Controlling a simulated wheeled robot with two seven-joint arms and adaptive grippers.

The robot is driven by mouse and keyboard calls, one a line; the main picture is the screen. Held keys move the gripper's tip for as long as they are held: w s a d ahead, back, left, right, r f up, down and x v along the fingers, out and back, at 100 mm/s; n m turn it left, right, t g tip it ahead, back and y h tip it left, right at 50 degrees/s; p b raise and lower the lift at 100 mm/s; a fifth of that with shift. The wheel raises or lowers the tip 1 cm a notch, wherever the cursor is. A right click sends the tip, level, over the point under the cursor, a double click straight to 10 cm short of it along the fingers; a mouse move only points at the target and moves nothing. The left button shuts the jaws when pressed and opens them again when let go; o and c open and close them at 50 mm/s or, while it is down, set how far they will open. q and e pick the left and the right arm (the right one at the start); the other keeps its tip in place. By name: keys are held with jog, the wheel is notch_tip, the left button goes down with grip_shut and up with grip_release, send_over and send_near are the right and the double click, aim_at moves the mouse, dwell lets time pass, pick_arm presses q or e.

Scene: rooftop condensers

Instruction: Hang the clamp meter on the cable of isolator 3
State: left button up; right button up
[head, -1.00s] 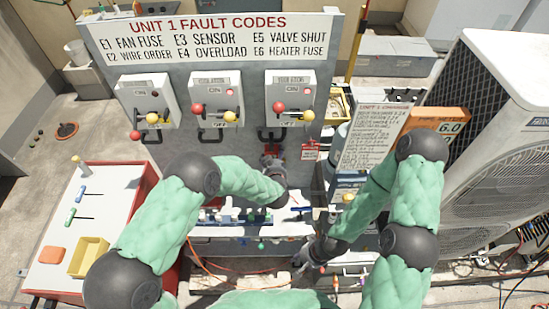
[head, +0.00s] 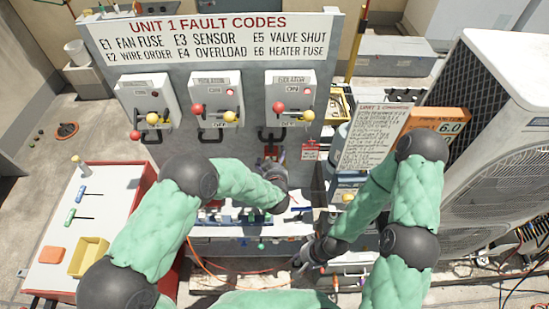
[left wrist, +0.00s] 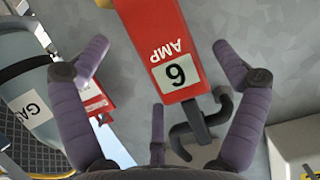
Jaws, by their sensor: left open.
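The red clamp meter (left wrist: 168,55), labelled "AMP" and "6", shows in the left wrist view with a dark hooked end (left wrist: 202,125) at the cable. In the head view a little of its red body (head: 271,151) shows just below the black cable loop (head: 271,135) under the rightmost isolator (head: 290,97). I cannot tell whether its jaws close around the cable. My left gripper (head: 274,168) is open, its purple fingers (left wrist: 158,47) spread on both sides of the meter, apart from it. My right gripper (head: 303,260) is low at the cluttered bench, its fingers too small to judge.
Two more isolators (head: 215,100) (head: 148,102) are on the grey panel (head: 180,65). A red tag (head: 311,151) hangs right of the cable. A red-edged table (head: 105,205) with a yellow bin (head: 88,257) is at left, and a condenser (head: 500,150) at right.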

pick_arm(q)
jog(key=v, duration=0.9)
jog(key=shift+s, duration=0.35)
jog(key=s+a+f+g+h+b, duration=0.15)
jog(key=f+b, duration=0.25)
jog(key=f, duration=0.5)
jog(key=s+a+f+g+b, duration=0.2)
jog(key=a+f+g+b, duration=0.15)
jog(key=f, duration=0.45)
jog(key=s+a+f+g+b, duration=0.1)
jog(key=s+a+f+b, duration=0.1)
jog(key=f+b, duration=0.5)
jog(key=s+a+f+n+g+h+b, duration=0.2)
jog(key=s+a+f+g+b, duration=0.2)
jog(key=s+f+b, duration=0.5)
jog(key=s+f+g, duration=0.2)
jog(key=s+f, duration=0.5)
jog(key=f, duration=0.4)
jog(key=shift+s+f+g, duration=0.25)
jog(key=shift+g, duration=0.15)
